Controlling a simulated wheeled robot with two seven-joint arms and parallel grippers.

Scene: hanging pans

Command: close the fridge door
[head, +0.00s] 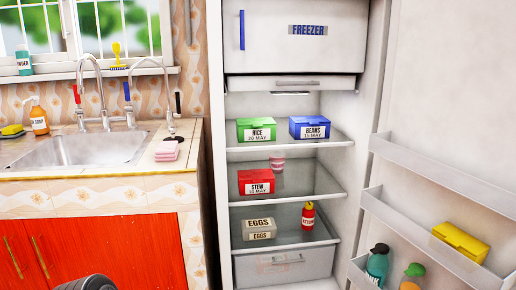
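The fridge (218,150) stands open in the middle of the head view. Its white door (448,85) is swung wide open to the right, with its shelved inner side facing me, and its outer edge runs out of the picture. The freezer compartment flap (296,60) at the top is shut. Neither of my grippers can be made out. A dark rounded piece at the bottom left edge may be part of my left arm.
Door shelves hold a yellow box (460,242) and two bottles (377,265). Inside are green (257,126), blue (309,124) and red (256,180) boxes, an egg box and a red bottle (308,216). A sink counter (100,190) with red cupboards stands left.

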